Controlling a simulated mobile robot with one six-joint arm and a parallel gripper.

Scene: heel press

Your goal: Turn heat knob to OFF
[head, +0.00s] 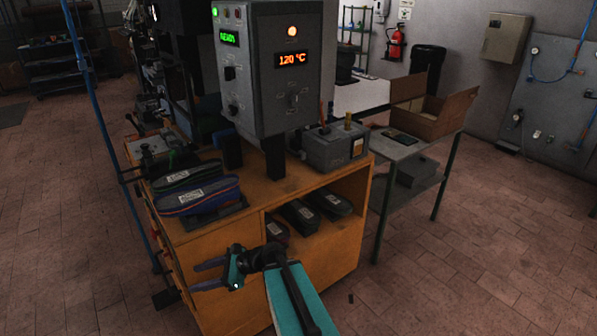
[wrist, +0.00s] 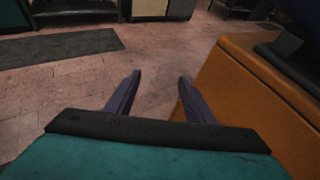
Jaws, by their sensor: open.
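The control box (head: 268,75) of the press stands above the orange bench in the head view. Its display reads 120 °C in orange. The knob (head: 293,99) below that display looks like the heat knob; it is small and dark, and I cannot read its labels or setting. A second dark knob (head: 229,74) sits below the green display on the left of the panel. My gripper (head: 194,277) is open and empty, low in front of the bench, well below and apart from the knobs. In the wrist view its two fingers (wrist: 160,77) are spread over bare floor.
The orange bench (head: 325,245) carries shoe lasts (head: 205,195) and a grey unit (head: 335,148). Its side is close to the right finger in the wrist view (wrist: 245,100). A blue upright pole (head: 100,120) stands left of the bench.

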